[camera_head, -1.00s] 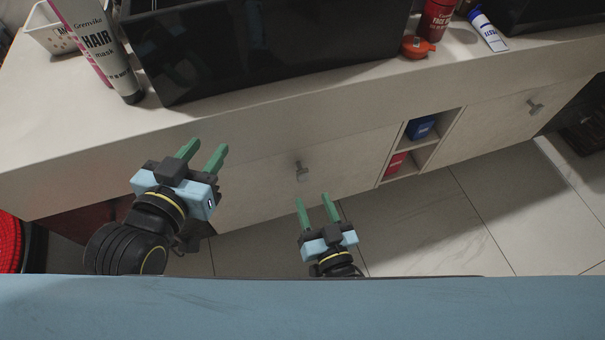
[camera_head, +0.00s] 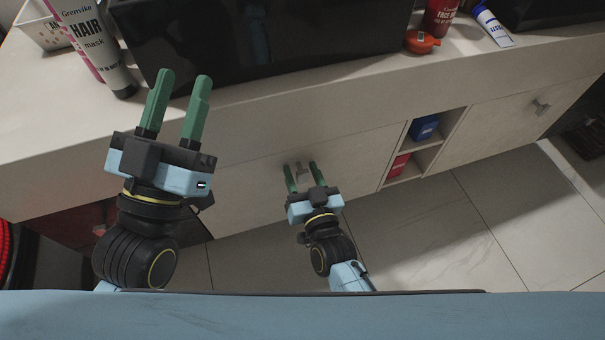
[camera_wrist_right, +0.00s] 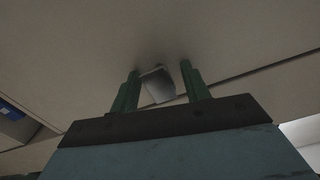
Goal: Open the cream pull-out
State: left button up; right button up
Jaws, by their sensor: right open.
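The cream pull-out (camera_head: 350,159) is a flat front below the counter, left of the open shelves in the head view. It looks shut. Its small grey handle (camera_head: 300,169) sticks out from the front. My right gripper (camera_head: 304,170) is open, its green fingers on either side of the handle. In the right wrist view the handle (camera_wrist_right: 158,85) shows between the two fingertips, with gaps on both sides. My left gripper (camera_head: 180,88) is open and empty, raised in front of the counter edge at the left.
Open shelves hold a blue box (camera_head: 424,127) and a red box (camera_head: 399,165). Tiled floor (camera_head: 430,235) is clear.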

jog(key=shift+c, duration=0.2)
grip_shut()
